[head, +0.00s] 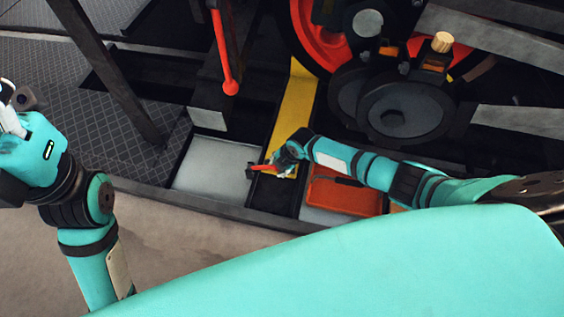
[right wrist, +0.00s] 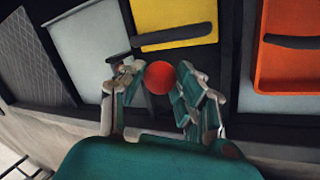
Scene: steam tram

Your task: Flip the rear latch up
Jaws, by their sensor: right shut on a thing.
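My right gripper (head: 272,166) reaches down to the panels at the front edge of the machine. It is shut on a small red-tipped handle (head: 260,168), which I take for the rear latch. In the right wrist view the fingers (right wrist: 158,92) close around its round red end (right wrist: 159,77). The shaft behind the red end is mostly hidden, so I cannot tell its tilt. My left gripper (head: 12,112) is at the far left edge, partly cut off and away from the panels; its fingers are unclear.
A yellow strip (head: 296,105), a pale panel (head: 212,165) and an orange tray (head: 342,196) with a dark bar lie around the right gripper. A long red lever (head: 222,50) hangs above. Large dark wheels (head: 400,110) stand behind my right arm.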

